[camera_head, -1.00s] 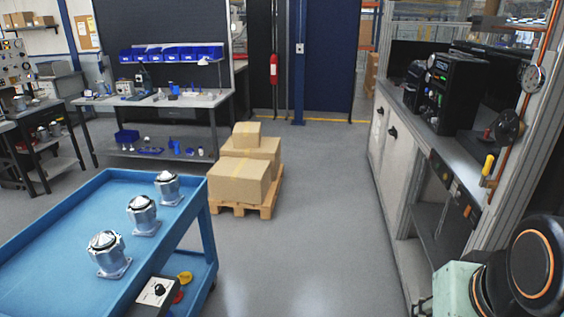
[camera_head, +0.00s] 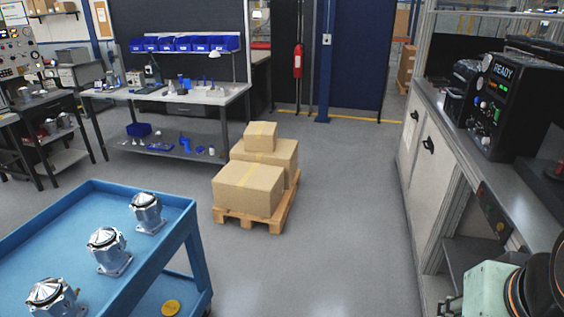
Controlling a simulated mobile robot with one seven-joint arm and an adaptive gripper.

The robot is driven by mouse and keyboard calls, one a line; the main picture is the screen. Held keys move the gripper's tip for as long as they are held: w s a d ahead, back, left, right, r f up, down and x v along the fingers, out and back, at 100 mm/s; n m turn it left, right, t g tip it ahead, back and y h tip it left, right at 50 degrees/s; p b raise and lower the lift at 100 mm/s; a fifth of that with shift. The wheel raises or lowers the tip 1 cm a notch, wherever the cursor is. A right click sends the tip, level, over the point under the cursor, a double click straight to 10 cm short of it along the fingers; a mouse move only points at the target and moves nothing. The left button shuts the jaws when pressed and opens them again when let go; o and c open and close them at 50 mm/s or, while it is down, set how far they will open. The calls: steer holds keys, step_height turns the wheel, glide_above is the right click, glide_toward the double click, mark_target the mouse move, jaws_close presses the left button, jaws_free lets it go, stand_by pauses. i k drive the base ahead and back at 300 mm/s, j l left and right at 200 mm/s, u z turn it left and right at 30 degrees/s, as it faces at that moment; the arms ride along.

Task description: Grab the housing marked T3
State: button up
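Three silver machined housings stand upright in a row on the blue cart (camera_head: 168,201) at the lower left: a far one (camera_head: 147,213), a middle one (camera_head: 108,251) and a near one (camera_head: 54,298) close to the bottom edge. No T3 marking can be read on any of them from here. Part of my arm shows at the lower right, well apart from the cart. My gripper is not clearly visible.
A wooden pallet (camera_head: 230,217) with cardboard boxes (camera_head: 249,188) stands beyond the cart. A workbench (camera_head: 205,98) with blue bins is at the back left. A long counter (camera_head: 434,165) runs along the right. The grey floor between cart and counter is clear.

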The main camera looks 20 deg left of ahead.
mark_target(107, 245)
steer(key=i+l, duration=0.1)
steer(key=i, duration=2.25)
steer(key=i+u, duration=0.1)
steer(key=u, duration=0.65)
steer(key=i+u, duration=0.15)
steer(key=u, duration=2.8)
steer(key=i+j, duration=0.1)
steer(key=j, duration=0.45)
steer(key=i+j, duration=0.1)
steer(key=j, duration=0.45)
